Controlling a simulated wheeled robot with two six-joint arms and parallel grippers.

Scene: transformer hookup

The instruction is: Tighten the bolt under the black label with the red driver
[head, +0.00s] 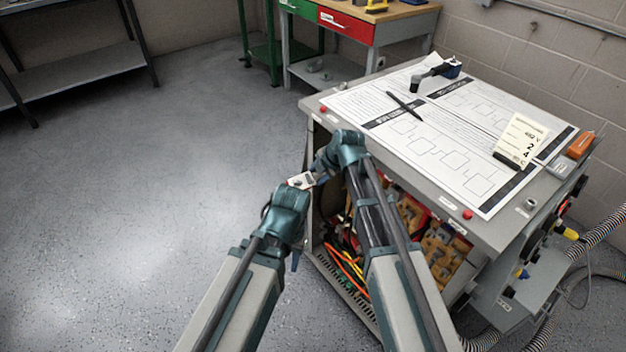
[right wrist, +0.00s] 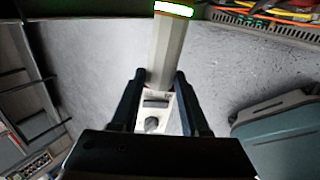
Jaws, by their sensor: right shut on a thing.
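My right gripper (head: 316,172) is by the cabinet's front left corner, pointing left. It is shut on a pale, boxy device (head: 301,180) with a small display. In the right wrist view the fingers (right wrist: 160,78) clasp this device (right wrist: 166,48), which has a lit green-white end and a dark dial. My left gripper (head: 287,212) is just below and left of it; its fingers are too hidden to read. I cannot make out a red driver, or the bolt and its black label, inside the open cabinet (head: 480,235).
Cables (head: 348,268) and brown blocks (head: 440,255) fill the cabinet's open front. Papers (head: 455,140), a black pen (head: 404,105), a black and blue tool (head: 437,72) and an orange item (head: 580,145) lie on its top. A workbench (head: 405,12) stands behind.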

